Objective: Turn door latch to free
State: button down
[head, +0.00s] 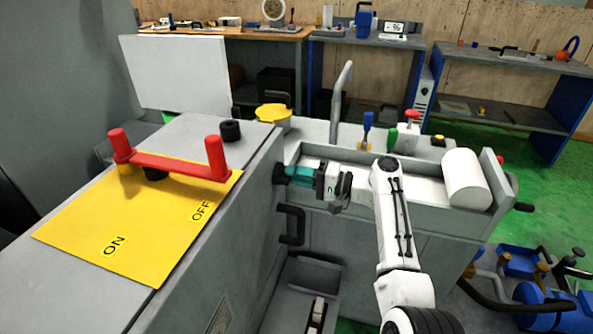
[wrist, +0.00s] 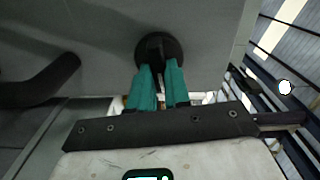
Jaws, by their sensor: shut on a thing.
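The door latch is a dark round knob (wrist: 158,46) on the grey side face of the machine. In the head view the latch (head: 279,173) is a small dark shape at my fingertips, largely covered. My gripper (head: 287,173) has teal fingers and reaches it from the right. In the wrist view my gripper (wrist: 161,68) is shut on the latch's raised middle bar, one finger on each side. The bar's exact angle is hard to tell because the fingers cover part of it.
A black door handle (head: 291,224) sticks out just below the latch. A yellow plate (head: 95,233) marked ON and OFF, with a red handle (head: 170,163), lies on the cabinet top. A white cylinder (head: 465,180) lies to the right of my arm.

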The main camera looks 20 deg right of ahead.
jog(key=shift+m+p, duration=0.3)
jog(key=shift+m, duration=0.4)
jog(key=shift+f, duration=0.1)
jog(key=c, duration=1.1)
grip_release()
jog(key=shift+d, duration=0.1)
jog(key=v, duration=1)
jog(key=shift+s+d, duration=0.2)
jog(key=shift+d, duration=0.05)
